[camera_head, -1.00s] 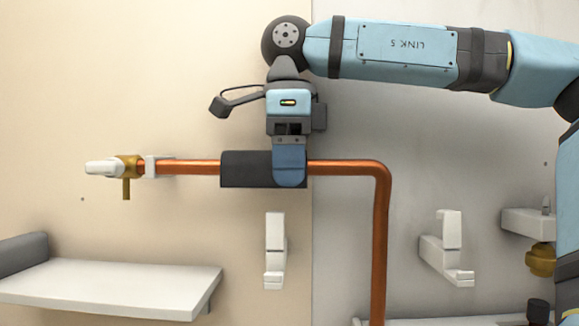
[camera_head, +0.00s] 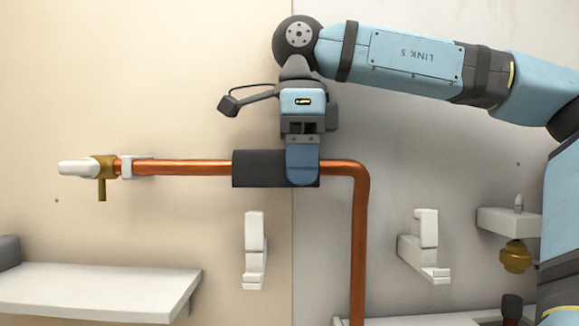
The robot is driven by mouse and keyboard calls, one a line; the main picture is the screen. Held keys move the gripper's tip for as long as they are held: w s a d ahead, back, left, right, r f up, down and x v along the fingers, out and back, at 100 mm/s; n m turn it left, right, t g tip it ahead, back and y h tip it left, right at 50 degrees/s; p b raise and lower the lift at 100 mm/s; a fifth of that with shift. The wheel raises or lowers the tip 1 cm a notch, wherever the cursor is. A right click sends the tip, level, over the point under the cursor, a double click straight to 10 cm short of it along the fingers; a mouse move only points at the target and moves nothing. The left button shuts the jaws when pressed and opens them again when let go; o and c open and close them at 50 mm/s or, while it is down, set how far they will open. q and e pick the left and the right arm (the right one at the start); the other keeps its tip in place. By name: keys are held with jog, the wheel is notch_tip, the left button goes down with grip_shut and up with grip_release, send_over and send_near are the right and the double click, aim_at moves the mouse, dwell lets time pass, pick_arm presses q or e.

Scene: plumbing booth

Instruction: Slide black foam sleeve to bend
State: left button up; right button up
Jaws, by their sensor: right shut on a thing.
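The black foam sleeve (camera_head: 258,168) is around the horizontal run of the copper pipe (camera_head: 190,167). The pipe's bend (camera_head: 360,172) is at the right, where the pipe turns down. A short length of bare copper shows between the sleeve's right end and the bend. My right gripper (camera_head: 302,165) comes down from above and is shut on the sleeve near its right end. Its blue finger covers part of the sleeve, and the finger behind is hidden. My left gripper is not in view.
A brass valve (camera_head: 105,168) with a white handle is at the pipe's left end, beside a white pipe clip (camera_head: 130,167). Empty white wall brackets (camera_head: 254,250) and (camera_head: 425,245) are below. A white shelf (camera_head: 90,290) is at lower left. A brass fitting (camera_head: 515,257) is at right.

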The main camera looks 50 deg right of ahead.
aim_at(326, 164)
jog(key=shift+s+d, duration=1.05)
jog(key=shift+s, duration=0.25)
jog(key=o, duration=1)
jog(key=shift+o, duration=0.2)
jog(key=shift+r, duration=0.1)
notch_tip(326, 164, up, 14)
jog(key=shift+f, duration=0.25)
